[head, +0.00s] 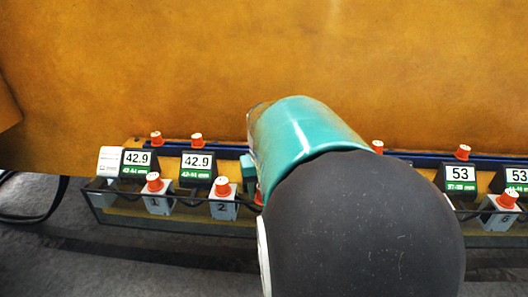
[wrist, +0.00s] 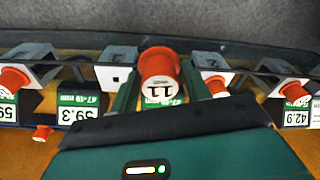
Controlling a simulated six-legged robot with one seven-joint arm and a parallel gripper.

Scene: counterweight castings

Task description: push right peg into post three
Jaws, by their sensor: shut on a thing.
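In the wrist view my gripper (wrist: 160,88) has its two green fingers closed around a large orange-red peg (wrist: 158,62). The peg's white end face reads "11" and points toward the camera. Whether the peg touches a post behind it cannot be told. In the head view my arm covers the middle of the row, and no post marked 3 shows. Post 1 (head: 155,204) and post 2 (head: 222,209) stand left of my arm, each with an orange-red peg on top. No post number is readable in the wrist view.
Post 6 (head: 500,217) stands at the far right with a red peg. Displays reading 42.9 (head: 137,160) and 53 (head: 460,174) sit behind the posts. A large orange-brown casting (head: 200,60) fills the back. A dark rail (head: 150,222) runs along the front, with a cable at left.

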